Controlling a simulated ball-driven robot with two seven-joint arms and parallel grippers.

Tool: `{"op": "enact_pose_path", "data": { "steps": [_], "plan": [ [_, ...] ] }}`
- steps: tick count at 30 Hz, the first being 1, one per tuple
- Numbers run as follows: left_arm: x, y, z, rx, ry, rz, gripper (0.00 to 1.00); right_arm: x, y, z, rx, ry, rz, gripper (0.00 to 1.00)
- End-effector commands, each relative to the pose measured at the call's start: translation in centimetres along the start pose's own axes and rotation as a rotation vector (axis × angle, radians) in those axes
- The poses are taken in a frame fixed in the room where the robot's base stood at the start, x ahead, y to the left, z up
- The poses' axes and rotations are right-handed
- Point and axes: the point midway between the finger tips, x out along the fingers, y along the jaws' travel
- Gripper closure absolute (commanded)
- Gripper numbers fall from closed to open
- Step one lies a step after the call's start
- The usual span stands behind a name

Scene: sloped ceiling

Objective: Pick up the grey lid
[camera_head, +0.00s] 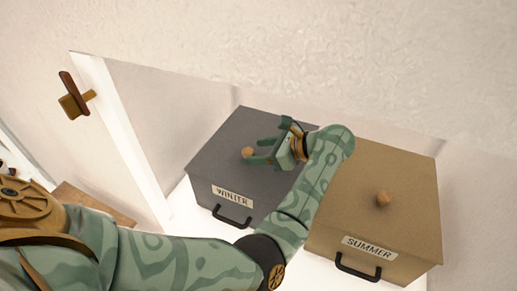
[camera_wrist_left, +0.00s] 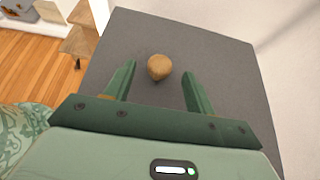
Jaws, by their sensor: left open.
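The grey lid (camera_head: 228,137) is the top of the grey box labelled WINTER, left of a tan box. A round wooden knob (camera_head: 248,152) stands on the lid. My left gripper (camera_head: 255,150) is open above the lid, its fingers pointing at the knob. In the left wrist view the knob (camera_wrist_left: 159,67) shows between and just beyond the two open fingertips (camera_wrist_left: 158,80), with the grey lid (camera_wrist_left: 200,42) behind it. I cannot tell whether the fingers touch the lid. My right gripper is not in view.
The tan box (camera_head: 400,170) labelled SUMMER, with its own knob (camera_head: 383,198), stands close on the right. Both boxes have black front handles. A pale wall rises behind them. A white post (camera_head: 120,135) stands at the left.

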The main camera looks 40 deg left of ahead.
Motion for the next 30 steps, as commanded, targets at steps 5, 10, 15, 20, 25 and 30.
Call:
{"op": "enact_pose_path", "data": {
  "steps": [5,10,15,20,25,30],
  "plan": [
    [1.9,0.0,-0.2,0.001,0.000,0.000,0.45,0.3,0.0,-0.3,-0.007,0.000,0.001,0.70],
    [2.0,0.0,-0.1,0.001,0.001,-0.002,0.45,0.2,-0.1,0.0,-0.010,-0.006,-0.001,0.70],
    [1.9,0.0,-0.1,0.001,0.001,-0.001,0.81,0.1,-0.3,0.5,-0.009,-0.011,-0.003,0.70],
    [1.9,0.0,-0.1,0.001,0.001,-0.001,0.95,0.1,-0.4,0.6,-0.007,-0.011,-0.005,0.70],
    [1.9,0.0,-0.1,0.001,0.001,-0.002,0.95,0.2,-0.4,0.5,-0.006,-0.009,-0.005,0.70],
    [1.1,0.0,1.2,-0.002,0.003,-0.004,0.95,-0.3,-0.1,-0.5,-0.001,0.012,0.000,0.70]
  ]
}}
